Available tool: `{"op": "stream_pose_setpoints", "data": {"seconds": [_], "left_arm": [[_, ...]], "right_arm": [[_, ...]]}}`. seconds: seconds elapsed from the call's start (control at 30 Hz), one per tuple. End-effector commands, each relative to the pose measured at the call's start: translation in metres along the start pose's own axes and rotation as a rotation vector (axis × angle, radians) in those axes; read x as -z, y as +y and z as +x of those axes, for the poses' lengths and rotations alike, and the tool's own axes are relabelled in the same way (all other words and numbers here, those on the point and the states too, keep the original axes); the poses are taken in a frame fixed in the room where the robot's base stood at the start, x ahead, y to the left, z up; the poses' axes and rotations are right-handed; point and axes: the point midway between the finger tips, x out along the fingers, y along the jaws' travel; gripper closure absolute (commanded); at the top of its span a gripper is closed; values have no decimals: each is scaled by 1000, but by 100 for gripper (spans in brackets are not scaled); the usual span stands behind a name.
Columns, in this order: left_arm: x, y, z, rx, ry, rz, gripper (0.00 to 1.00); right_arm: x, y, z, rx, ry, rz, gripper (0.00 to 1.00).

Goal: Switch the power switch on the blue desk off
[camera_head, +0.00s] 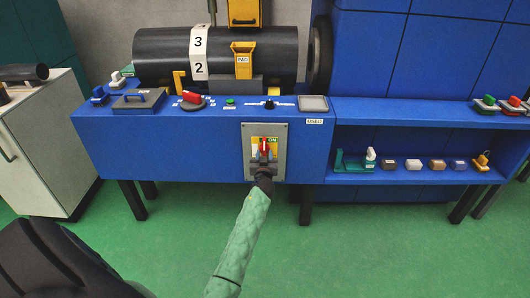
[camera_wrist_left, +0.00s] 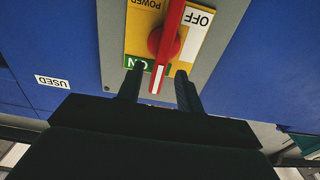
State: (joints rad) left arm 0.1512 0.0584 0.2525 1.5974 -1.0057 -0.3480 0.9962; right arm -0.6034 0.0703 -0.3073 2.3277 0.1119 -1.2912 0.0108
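The power switch (camera_head: 264,146) is a red lever on a yellow plate in a grey panel (camera_head: 283,132), on the front of the blue desk (camera_head: 120,143). The red lever (camera_wrist_left: 169,40) also shows in the left wrist view, which is upside down. Its white-striped end lies beside the green ON label (camera_wrist_left: 139,64); the white OFF label (camera_wrist_left: 197,19) is towards the other end. My left gripper (camera_head: 264,160) is at the panel. In the left wrist view its two fingers (camera_wrist_left: 158,82) stand apart on either side of the lever's striped end, with gaps showing. My right gripper is out of view.
A lower shelf (camera_head: 400,177) at right holds several small parts. Green floor (camera_head: 350,250) lies open in front.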

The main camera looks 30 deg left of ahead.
Motion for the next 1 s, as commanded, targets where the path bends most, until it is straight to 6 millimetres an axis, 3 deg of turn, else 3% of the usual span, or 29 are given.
{"op": "stream_pose_setpoints", "data": {"seconds": [0.23,0.6,0.8,1.0], "left_arm": [[0,0,26,-1,0,0,64],[-1,0,31,-1,-1,0,64],[-1,0,31,-1,-1,0,100],[-1,0,31,-1,-1,-1,100]], "right_arm": [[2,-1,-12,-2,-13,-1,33],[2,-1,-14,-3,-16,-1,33],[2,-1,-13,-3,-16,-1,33],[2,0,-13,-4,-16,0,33]]}}
